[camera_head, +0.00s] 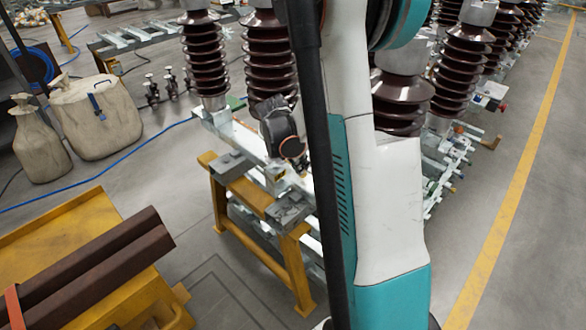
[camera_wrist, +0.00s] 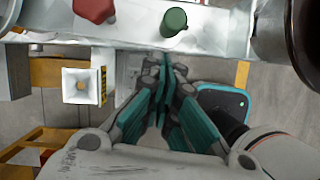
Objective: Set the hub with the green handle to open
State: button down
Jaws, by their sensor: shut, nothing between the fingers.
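The green handle (camera_wrist: 174,22) is a rounded knob on a pale metal beam (camera_wrist: 215,40) at the top of the wrist view. A red handle (camera_wrist: 94,10) sits on the same beam to its left. My gripper (camera_wrist: 165,68) is shut and empty, with its teal and grey fingers pressed together just below the green handle in the picture. A gap shows between the fingertips and the handle, though depth is hard to judge. In the head view I cannot make out the green-handled hub; my arm covers much of the frame there.
Brown ribbed insulators (camera_head: 205,55) stand on the frames. A yellow trestle (camera_head: 258,205) supports the near frame. Dark brown bars (camera_head: 95,265) lie on a yellow platform at lower left. Beige sacks (camera_head: 95,115) stand at left. Floor is clear by the yellow line (camera_head: 510,200).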

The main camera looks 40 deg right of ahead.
jog(key=shift+d, duration=0.6)
jog(key=shift+d, duration=0.1)
